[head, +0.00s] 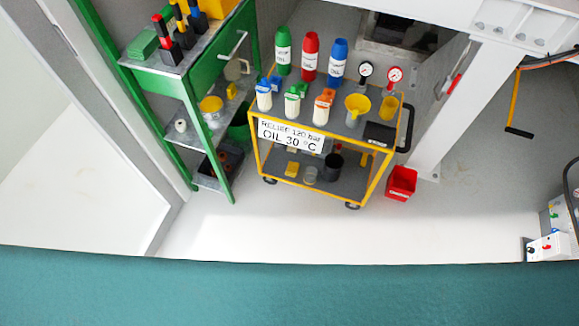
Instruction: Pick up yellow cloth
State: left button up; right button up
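I cannot make out a yellow cloth for certain. A small yellow item (292,169) lies on the lower shelf of the yellow-framed cart (257,161); it is too small to tell whether it is cloth. A larger yellow thing (217,8) sits at the top edge of the view on the green workbench (214,63), partly cut off. Neither of my grippers is in view.
The cart's top holds green, red and blue oil bottles (310,57), white bottles, gauges and a yellow funnel (357,107). A red bin (401,182) stands on the floor to its right, near a white post (449,110). Floor in front is clear.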

aim_at(292, 169)
jog(key=z, duration=2.2)
jog(key=u, duration=2.25)
jog(key=i+l+u, duration=0.1)
jog(key=i+u, duration=0.15)
jog(key=i, duration=0.2)
jog(key=i+l+u, duration=0.25)
jog(key=i, duration=0.25)
jog(key=k+j+u, duration=0.15)
jog(key=k+j, duration=0.15)
